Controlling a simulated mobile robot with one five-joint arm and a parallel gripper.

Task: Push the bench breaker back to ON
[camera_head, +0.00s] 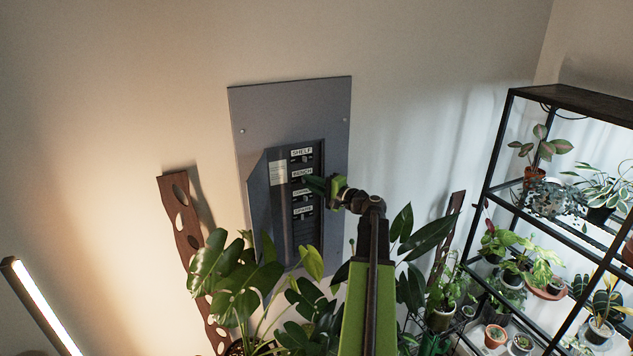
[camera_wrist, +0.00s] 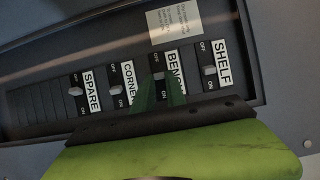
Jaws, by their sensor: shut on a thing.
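The bench breaker (camera_wrist: 157,70) is in the row of breakers in the wrist view, between the CORNER breaker (camera_wrist: 115,90) and the SHELF breaker (camera_wrist: 209,72). In the head view my gripper (camera_head: 319,186) reaches the panel from the right, beside the BENCH label (camera_head: 302,174).
The grey breaker panel (camera_head: 288,108) is on the wall. The SPARE breaker (camera_wrist: 76,91) is at the left of the row in the wrist view. Leafy plants (camera_head: 235,275) stand below the panel, close to my arm. A black plant shelf (camera_head: 497,140) stands at the right.

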